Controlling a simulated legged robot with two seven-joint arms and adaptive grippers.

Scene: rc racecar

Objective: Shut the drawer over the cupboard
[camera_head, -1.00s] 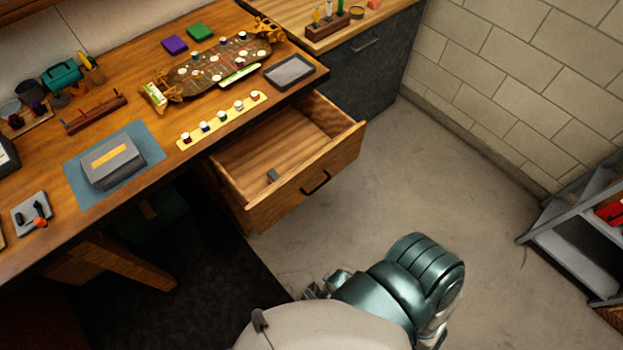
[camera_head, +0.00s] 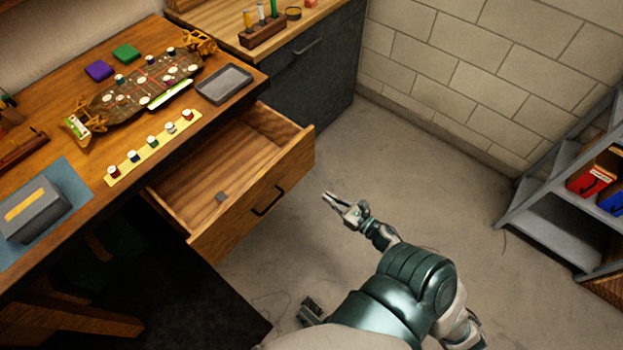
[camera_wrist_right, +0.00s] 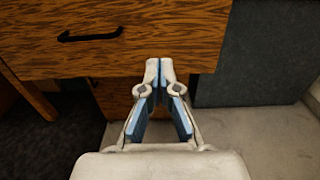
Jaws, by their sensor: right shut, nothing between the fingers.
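The wooden drawer (camera_head: 247,215) is pulled open from the desk, with a dark handle (camera_head: 268,200) on its front.
The desk top (camera_head: 120,200) holds a circuit-covered car chassis (camera_head: 135,88), a grey tray (camera_head: 224,84) and a yellow strip of small jars (camera_head: 150,148). A dark cupboard (camera_head: 315,70) stands behind the drawer. A grey shelf (camera_head: 560,205) stands at right. The floor between is clear.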

